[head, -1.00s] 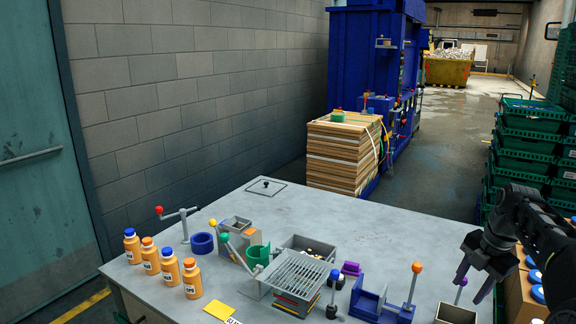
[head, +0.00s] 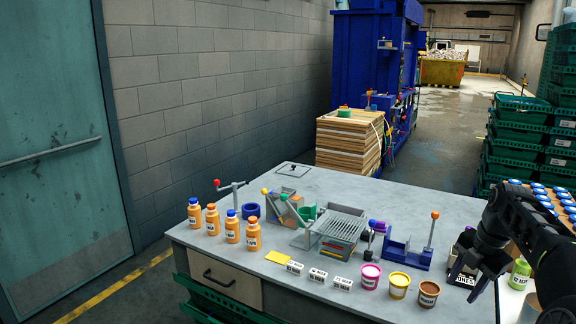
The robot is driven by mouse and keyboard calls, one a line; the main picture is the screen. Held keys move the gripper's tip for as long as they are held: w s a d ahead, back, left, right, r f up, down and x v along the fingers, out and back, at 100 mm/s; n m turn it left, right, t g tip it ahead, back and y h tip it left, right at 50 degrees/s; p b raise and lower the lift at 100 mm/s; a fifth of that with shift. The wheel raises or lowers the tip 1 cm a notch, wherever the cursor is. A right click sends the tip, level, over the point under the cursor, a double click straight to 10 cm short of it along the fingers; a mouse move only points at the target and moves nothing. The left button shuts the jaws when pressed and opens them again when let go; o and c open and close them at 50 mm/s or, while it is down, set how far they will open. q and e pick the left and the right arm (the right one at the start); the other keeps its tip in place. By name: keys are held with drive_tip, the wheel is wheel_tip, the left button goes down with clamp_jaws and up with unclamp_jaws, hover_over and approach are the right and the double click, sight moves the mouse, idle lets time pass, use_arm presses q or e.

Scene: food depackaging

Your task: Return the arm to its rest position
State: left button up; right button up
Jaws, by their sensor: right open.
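My right gripper (head: 466,283) comes in from the right edge. It is open, with two grey fingers pointing down and nothing seen between them. It hangs by the table's right front corner, in front of a small dark box with a white label (head: 464,280). My left gripper is not in view. The grey table (head: 330,188) carries the stations and containers.
Orange bottles (head: 232,227) stand at the table's left. A grated box (head: 342,228) and a blue stand (head: 405,255) sit mid-table. Pink (head: 370,276), yellow (head: 399,285) and brown (head: 428,293) tubs line the front edge. Green crates (head: 520,140) stack at right.

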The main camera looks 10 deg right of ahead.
drive_tip(key=w+a+f+m+y, duration=0.1)
drive_tip(key=w+a+f+m, duration=0.1)
drive_tip(key=a+f, duration=0.5)
drive_tip(key=w+a+f+m, duration=0.25)
drive_tip(key=a+f, duration=0.25)
drive_tip(key=f, duration=0.4)
drive_tip(key=s+a+f+m+y, duration=0.25)
drive_tip(key=a+f+m, duration=0.25)
drive_tip(key=a+f, duration=0.85)
drive_tip(key=s+a+f+m+g, duration=0.1)
drive_tip(key=s+a+f+m, duration=0.25)
drive_tip(key=s+a, duration=0.3)
drive_tip(key=s+a+f+m, duration=0.3)
drive_tip(key=s+a+f, duration=0.2)
drive_tip(key=s+a, duration=0.15)
drive_tip(key=s+a+f+m, duration=0.1)
drive_tip(key=s+a+m, duration=0.2)
drive_tip(key=s, duration=0.5)
drive_tip(key=s+a+f+m+b, duration=0.1)
drive_tip(key=s+a+f+m, duration=0.1)
drive_tip(key=s, duration=0.5)
drive_tip(key=shift+s+a+f+m+g, duration=0.25)
drive_tip(key=shift+s+a+m+g, duration=0.15)
drive_tip(key=shift+a+m, duration=0.5)
drive_tip(key=shift+d, duration=0.15)
